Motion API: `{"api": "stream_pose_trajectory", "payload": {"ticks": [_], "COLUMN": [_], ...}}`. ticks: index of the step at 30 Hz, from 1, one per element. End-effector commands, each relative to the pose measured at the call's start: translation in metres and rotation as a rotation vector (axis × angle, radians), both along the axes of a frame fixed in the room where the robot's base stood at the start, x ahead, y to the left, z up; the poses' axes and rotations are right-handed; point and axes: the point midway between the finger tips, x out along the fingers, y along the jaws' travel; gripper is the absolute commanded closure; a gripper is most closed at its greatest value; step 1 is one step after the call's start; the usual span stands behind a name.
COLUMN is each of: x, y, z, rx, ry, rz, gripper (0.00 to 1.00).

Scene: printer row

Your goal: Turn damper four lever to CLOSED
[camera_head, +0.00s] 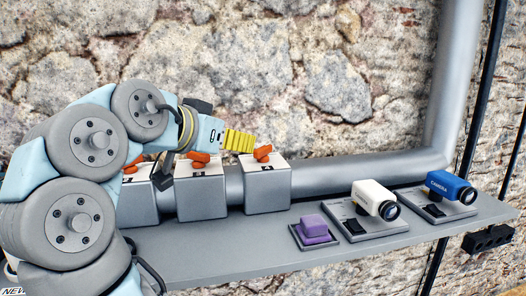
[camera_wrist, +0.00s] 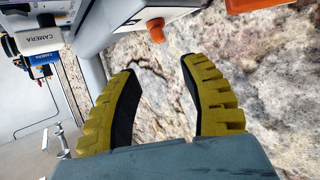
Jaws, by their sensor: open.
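Several grey damper boxes stand in a row along a pipe, with orange levers on top. The right box (camera_head: 266,188) carries an orange lever (camera_head: 262,153). The middle box (camera_head: 202,190) has its lever (camera_head: 199,158) just below my wrist. The left box (camera_head: 138,203) is partly hidden by my arm. The box labels are too small to read, so I cannot tell which is damper four. My gripper (camera_head: 242,141) is level with the lever tops, near the right lever. In the wrist view its yellow fingers (camera_wrist: 160,68) are apart and empty; an orange piece (camera_wrist: 155,29) shows beyond them.
A purple block (camera_head: 314,229), a white camera (camera_head: 374,199) and a blue camera (camera_head: 450,187) sit on the grey shelf (camera_head: 260,262), right of the boxes. A rough stone wall (camera_head: 300,75) stands behind the pipe (camera_head: 360,170).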

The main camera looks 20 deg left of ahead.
Motion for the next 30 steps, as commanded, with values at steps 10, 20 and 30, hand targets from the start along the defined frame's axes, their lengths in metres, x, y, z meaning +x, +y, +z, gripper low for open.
{"api": "stream_pose_trajectory", "payload": {"ticks": [10,20,30], "x": [0.012,0.022,0.071], "y": [0.0,-0.006,-0.015], "z": [-0.001,-0.011,-0.031], "rx": [-0.001,-0.003,-0.002], "ry": [-0.015,-0.003,0.004], "rz": [0.006,-0.002,-0.004], "gripper": [0.55,0.55,0.55]}}
